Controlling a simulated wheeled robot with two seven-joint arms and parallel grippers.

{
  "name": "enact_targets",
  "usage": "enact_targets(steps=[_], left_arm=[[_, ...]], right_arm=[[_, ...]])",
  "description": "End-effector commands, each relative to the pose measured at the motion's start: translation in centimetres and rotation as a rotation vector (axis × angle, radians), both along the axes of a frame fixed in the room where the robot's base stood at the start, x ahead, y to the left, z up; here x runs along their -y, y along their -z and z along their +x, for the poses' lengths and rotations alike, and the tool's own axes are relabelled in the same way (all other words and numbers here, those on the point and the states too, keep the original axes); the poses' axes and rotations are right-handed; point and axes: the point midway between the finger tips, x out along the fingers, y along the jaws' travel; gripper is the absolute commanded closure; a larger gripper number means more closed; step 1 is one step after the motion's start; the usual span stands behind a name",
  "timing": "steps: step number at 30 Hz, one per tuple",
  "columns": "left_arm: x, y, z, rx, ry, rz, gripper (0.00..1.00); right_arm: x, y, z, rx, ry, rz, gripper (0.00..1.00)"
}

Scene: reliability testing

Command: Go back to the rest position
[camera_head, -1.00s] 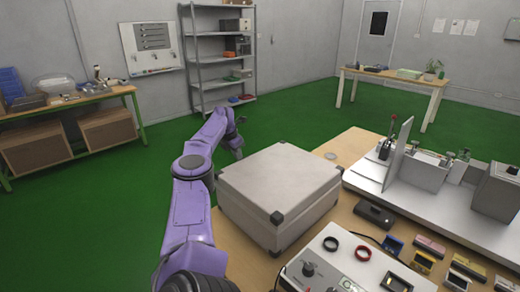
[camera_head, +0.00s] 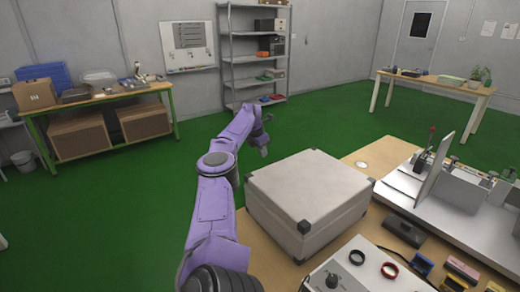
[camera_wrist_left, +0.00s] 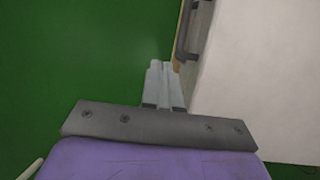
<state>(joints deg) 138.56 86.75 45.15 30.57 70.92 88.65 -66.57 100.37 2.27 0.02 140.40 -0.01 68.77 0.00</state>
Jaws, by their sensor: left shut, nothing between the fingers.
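My left arm (camera_head: 215,195) is purple and reaches forward beside the grey-white case. My left gripper (camera_head: 264,147) is over the green floor, just past the case's back left corner. In the left wrist view its two grey fingers (camera_wrist_left: 162,85) are together with nothing between them. The grey-white case (camera_head: 310,190) with dark corners stands closed on the wooden table; its pale side (camera_wrist_left: 265,80) also fills the right of the left wrist view. My right gripper does not show.
A workbench (camera_head: 110,95), a metal shelf (camera_head: 255,60) and another table (camera_head: 435,82) stand farther off. Green floor (camera_head: 120,210) is free at the left.

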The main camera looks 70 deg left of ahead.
Motion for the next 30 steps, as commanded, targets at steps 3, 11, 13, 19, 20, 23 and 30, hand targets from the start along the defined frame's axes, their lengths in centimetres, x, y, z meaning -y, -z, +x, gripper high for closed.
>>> enact_targets(steps=[3,11,13,19,20,23,30], left_arm=[[-0.6,-3.4,-1.1,0.012,-0.004,0.003,1.0],[-1.2,-8.3,-3.1,0.005,-0.001,0.003,1.0],[-1.3,-8.6,-3.4,0.006,0.0,0.003,1.0],[-1.3,-8.6,-3.5,0.009,0.001,0.004,1.0],[-1.3,-8.6,-3.5,0.009,0.001,0.004,1.0],[-1.3,-8.6,-3.5,0.009,0.001,0.004,1.0],[-1.3,-10.5,-3.5,0.01,0.001,0.006,1.0]], right_arm=[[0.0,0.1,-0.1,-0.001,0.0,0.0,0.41],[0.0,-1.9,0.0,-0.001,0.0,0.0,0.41],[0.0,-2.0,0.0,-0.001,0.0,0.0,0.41],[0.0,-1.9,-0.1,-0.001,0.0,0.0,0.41],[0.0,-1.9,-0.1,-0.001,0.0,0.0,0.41],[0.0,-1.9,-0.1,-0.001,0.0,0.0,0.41],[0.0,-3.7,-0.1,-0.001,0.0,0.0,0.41]])
